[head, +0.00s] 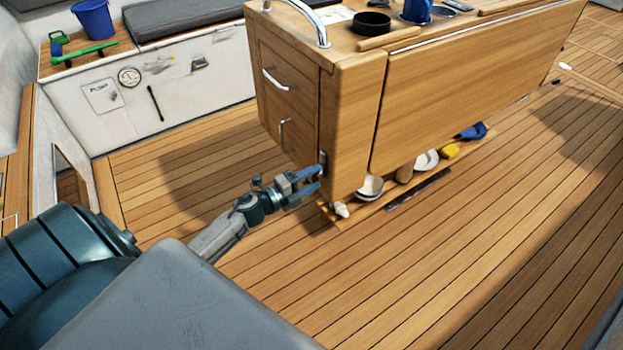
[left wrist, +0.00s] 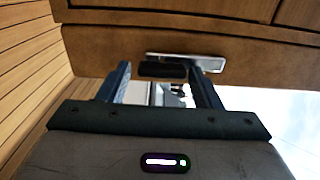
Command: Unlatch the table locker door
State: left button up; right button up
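The wooden cockpit table (head: 350,110) stands in the middle of the head view. Its end face has the locker door (head: 288,85) with a chrome handle (head: 275,80) and a smaller handle (head: 282,134). A small metal latch (head: 322,159) sits low at the corner of that end. It also shows in the left wrist view as a bright plate with a dark part (left wrist: 205,63). My left gripper (head: 317,179) is at this latch, its fingers spread apart. In the left wrist view the gripper (left wrist: 160,72) has the latch just beyond its fingertips; contact is unclear. My right gripper is not in view.
A low shelf under the table holds bowls (head: 370,187), a yellow item (head: 449,151) and a blue cloth (head: 473,131). A blue mug (head: 417,10) and black ring (head: 372,22) stand on top. A bench with a blue bucket (head: 94,18) is behind. The deck is otherwise clear.

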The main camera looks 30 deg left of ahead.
pick_arm(q)
jog(key=shift+o, duration=0.5)
jog(key=b+v, duration=0.1)
jog(key=v, duration=0.9)
jog(key=shift+s+a, duration=0.15)
jog(key=shift+s, duration=0.25)
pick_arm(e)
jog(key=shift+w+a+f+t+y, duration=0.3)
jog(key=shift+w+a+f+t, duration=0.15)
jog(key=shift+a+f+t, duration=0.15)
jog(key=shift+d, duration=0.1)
